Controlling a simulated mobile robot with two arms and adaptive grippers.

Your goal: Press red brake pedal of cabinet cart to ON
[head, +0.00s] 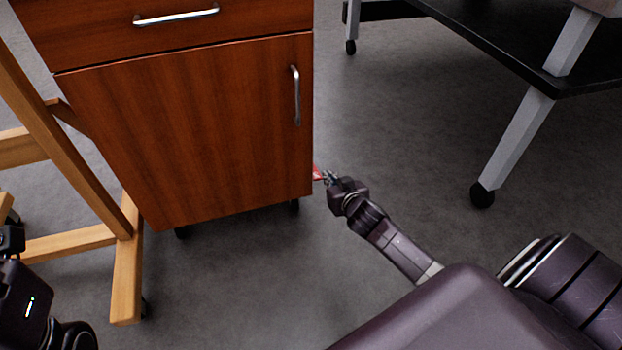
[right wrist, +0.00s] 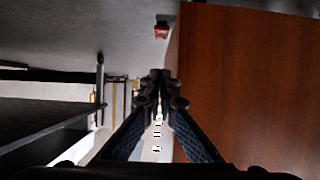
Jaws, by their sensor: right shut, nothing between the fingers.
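The cabinet cart (head: 200,135) is a reddish-brown wooden box on casters with silver handles; it fills the right side of the right wrist view (right wrist: 245,85). The red brake pedal (head: 317,173) shows at its lower right edge in the head view, partly hidden by my right gripper (head: 327,178). In the right wrist view the pedal (right wrist: 161,31) is a small red piece with a dark part, above the shut, empty fingertips of my right gripper (right wrist: 160,76). I cannot tell whether they touch. Part of my left gripper (head: 12,240) shows at the left edge; its fingers are unclear.
A wooden easel-like frame (head: 128,265) stands close on the cart's left. A black-topped table with grey legs (head: 515,145) and casters is at the upper right. Grey floor (head: 400,120) lies open between the cart and the table.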

